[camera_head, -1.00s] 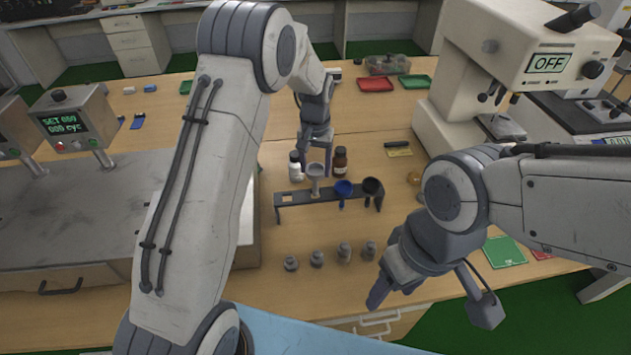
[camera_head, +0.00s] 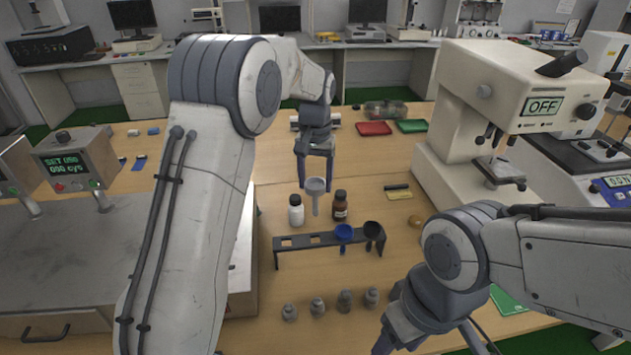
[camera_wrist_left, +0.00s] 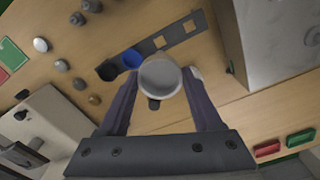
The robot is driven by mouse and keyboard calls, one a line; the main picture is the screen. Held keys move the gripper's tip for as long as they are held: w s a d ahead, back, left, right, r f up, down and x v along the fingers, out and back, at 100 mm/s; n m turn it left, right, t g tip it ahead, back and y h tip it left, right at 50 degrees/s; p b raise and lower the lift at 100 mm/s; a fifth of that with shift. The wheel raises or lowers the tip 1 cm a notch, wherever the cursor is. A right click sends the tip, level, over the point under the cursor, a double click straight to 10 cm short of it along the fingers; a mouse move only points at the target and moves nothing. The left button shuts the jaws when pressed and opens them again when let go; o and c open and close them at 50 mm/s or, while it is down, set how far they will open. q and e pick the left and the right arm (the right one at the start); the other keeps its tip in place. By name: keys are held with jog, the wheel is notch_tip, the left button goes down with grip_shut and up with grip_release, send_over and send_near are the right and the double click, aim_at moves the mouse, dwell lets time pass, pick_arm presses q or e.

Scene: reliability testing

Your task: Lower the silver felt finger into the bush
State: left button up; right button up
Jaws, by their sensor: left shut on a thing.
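My left gripper (camera_head: 316,178) is shut on the silver felt finger (camera_head: 315,190), a pale cup-like top with a thin stem pointing down. It hangs upright above the far side of a dark rack (camera_head: 290,243), clear of it. In the left wrist view the round pale top of the silver finger (camera_wrist_left: 160,78) sits between the two jaws. A blue finger (camera_head: 344,233) and a black finger (camera_head: 373,232) stand in the rack's right part; openings show on its left. I cannot tell which thing is the bush. My right gripper (camera_head: 430,345) is partly cut off, its fingers apart.
A white bottle (camera_head: 296,211) and a brown bottle (camera_head: 340,207) stand behind the rack. Several small grey pieces (camera_head: 317,306) stand in front. A tester with a green display (camera_head: 70,160) is at left, a large OFF machine (camera_head: 480,110) at right.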

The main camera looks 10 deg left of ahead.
aim_at(315, 205)
pick_arm(q)
jog(key=shift+f+b, duration=2.05)
jog(key=shift+f, duration=2)
